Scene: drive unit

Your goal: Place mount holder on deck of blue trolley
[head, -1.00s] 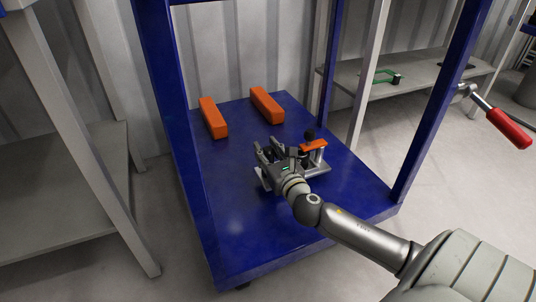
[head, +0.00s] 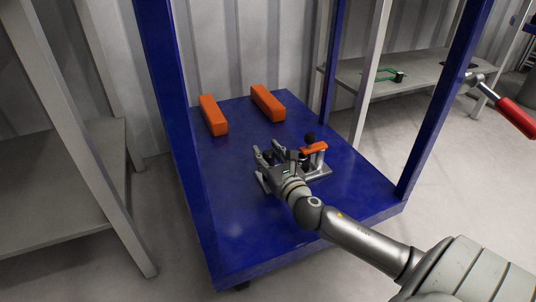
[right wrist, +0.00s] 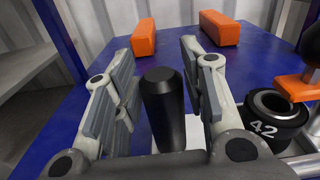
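The mount holder (head: 318,171) rests on the deck of the blue trolley (head: 240,235). It has a grey base, an orange clamp bar and a black knob. My right gripper (head: 263,163) is low over the deck at its left side. In the right wrist view the gripper (right wrist: 157,54) is open, its fingers on either side of an upright black handle (right wrist: 163,105) with visible gaps. A black ring marked 42 (right wrist: 272,122) and part of the orange bar (right wrist: 300,87) show to the right. My arm hides part of the holder. My left gripper is not in view.
Two orange blocks (head: 213,115) (head: 267,103) lie at the back of the deck. Blue posts rise at its corners. Shelves stand left (head: 60,180) and back right (head: 420,75). A red-handled tool (head: 515,117) shows at right. The front left deck is clear.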

